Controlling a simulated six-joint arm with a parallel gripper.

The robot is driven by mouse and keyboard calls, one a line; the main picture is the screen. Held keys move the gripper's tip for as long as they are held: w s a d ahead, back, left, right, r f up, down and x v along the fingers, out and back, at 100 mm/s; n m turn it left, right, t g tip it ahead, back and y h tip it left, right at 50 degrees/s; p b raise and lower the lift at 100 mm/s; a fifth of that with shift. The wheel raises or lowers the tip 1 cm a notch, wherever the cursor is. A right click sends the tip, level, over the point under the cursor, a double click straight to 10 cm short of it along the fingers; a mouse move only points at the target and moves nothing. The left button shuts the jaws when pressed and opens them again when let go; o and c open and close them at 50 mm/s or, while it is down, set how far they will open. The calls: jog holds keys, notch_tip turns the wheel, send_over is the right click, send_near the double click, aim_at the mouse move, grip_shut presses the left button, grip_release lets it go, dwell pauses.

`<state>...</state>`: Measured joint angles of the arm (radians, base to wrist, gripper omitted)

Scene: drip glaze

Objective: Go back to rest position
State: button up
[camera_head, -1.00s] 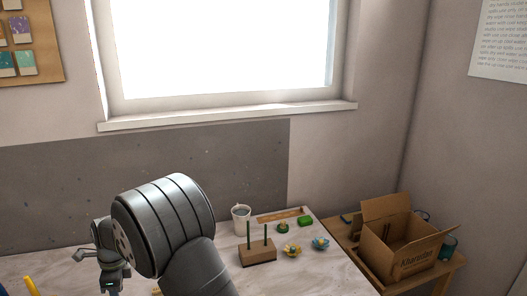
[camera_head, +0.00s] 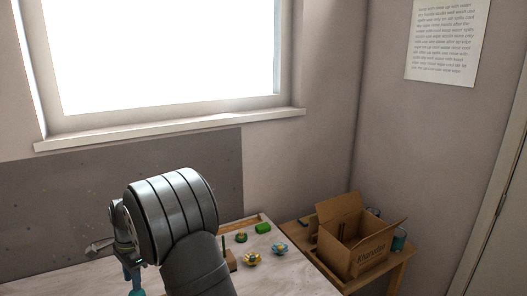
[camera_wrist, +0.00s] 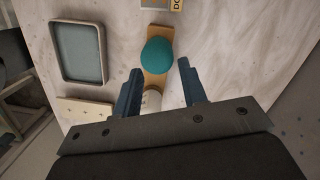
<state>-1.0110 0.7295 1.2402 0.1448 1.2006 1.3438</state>
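My gripper (camera_wrist: 160,66) shows in the wrist view with its two dark blue fingers apart. A teal rounded object (camera_wrist: 157,55) appears between and just beyond the fingertips, over a narrow wooden board (camera_wrist: 157,82). Gaps show on both sides of it, and I see no finger touching it. A cream piece (camera_wrist: 152,102) lies lower on the board, partly hidden. In the head view my wrist is at the lower left, and my large grey arm link hides much of the table.
The wrist view shows a grey-lined tray (camera_wrist: 103,55) at left. A cardboard box (camera_head: 369,262) stands on a side table at right.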

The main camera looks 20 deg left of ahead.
jog(key=shift+n, duration=0.9)
jog(key=w+d, duration=0.1)
jog(key=w, duration=0.1)
jog(key=w+d, duration=0.4)
jog(key=shift+w+d+r, duration=0.25)
jog(key=shift+w+r, duration=0.15)
jog(key=w+d+f, duration=0.2)
jog(key=w+d, duration=0.3)
jog(key=d, duration=0.4)
jog(key=w+d+f+n, duration=0.1)
jog(key=w+d+f, duration=0.1)
jog(key=w+d, duration=0.3)
jog(key=w+d+f, duration=0.2)
jog(key=w+d, duration=0.4)
jog(key=d, duration=0.7)
jog(key=shift+n+h, duration=0.3)
jog(key=shift+n, duration=0.1)
